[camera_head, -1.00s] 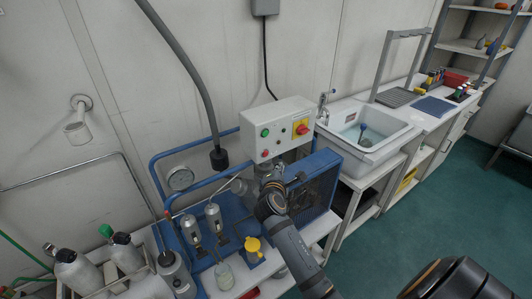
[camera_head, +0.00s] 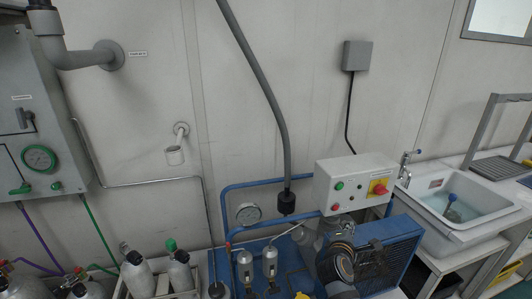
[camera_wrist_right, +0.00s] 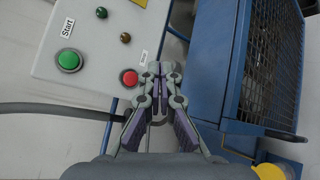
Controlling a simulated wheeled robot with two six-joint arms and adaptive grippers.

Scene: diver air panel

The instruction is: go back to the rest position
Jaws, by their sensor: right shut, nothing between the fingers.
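My right gripper (camera_head: 322,232) is shut and empty in the head view, just below the white control box (camera_head: 350,195) and in front of the blue compressor frame. In the right wrist view the gripper's closed fingertips (camera_wrist_right: 157,72) point at the lower edge of the box, beside its red button (camera_wrist_right: 129,78). I cannot tell whether they touch the box. A green button (camera_wrist_right: 69,60) labelled Start is to the left of the fingers. My left gripper is out of view.
The blue caged compressor (camera_head: 400,245) stands right of my right gripper. Gas bottles (camera_head: 137,275) stand at bottom left, below a wall panel (camera_head: 30,110). A sink (camera_head: 455,215) is at the right.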

